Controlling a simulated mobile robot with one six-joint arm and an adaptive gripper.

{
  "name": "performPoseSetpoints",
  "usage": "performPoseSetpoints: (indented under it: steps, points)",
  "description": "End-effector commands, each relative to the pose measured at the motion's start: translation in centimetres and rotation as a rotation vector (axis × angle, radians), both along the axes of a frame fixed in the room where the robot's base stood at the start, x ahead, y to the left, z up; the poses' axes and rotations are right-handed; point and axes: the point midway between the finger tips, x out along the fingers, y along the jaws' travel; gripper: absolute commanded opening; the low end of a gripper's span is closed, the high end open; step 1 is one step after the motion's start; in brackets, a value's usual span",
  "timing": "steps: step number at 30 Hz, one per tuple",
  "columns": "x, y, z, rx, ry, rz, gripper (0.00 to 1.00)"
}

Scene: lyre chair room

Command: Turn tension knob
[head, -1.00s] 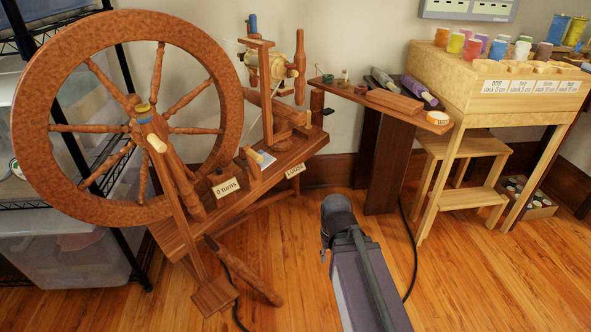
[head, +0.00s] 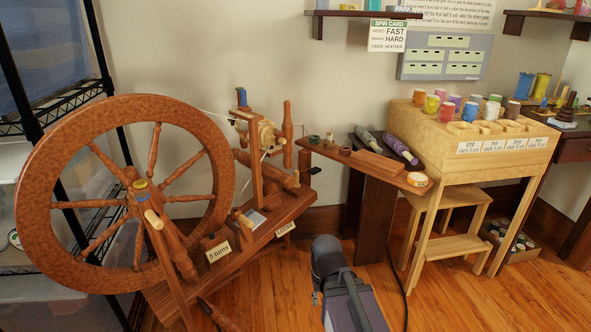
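A wooden spinning wheel with a large rim (head: 52,148) stands at the left on a slanted bench (head: 225,272). A tag reading "0 turns" (head: 218,252) and a tag that seems to read "LOOSE" (head: 285,229) are on the bench's near side. A small dark knob-like piece (head: 211,237) is just above the "0 turns" tag, and another dark piece (head: 313,171) is at the bench's right end. I cannot tell which is the tension knob. The flyer head (head: 262,135) stands upright on the bench. My arm shows at the bottom centre; my gripper is not visible.
A narrow shelf (head: 345,155) with bobbins is right of the wheel. A wooden stand (head: 480,148) holds coloured cups. A spin card (head: 389,36) reads FAST, HARD, HEATHER. A wire rack (head: 70,132) is behind the wheel. Floor (head: 262,300) is open before the bench.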

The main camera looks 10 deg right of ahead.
Motion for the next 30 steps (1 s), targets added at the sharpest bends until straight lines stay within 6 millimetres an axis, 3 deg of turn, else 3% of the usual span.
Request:
performPoseSetpoints:
  steps: [1,15,21,30]
  points:
    - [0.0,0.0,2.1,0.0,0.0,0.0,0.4]
    - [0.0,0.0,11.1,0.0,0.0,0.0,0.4]
    - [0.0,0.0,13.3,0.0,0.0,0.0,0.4]
    - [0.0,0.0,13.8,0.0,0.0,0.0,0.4]
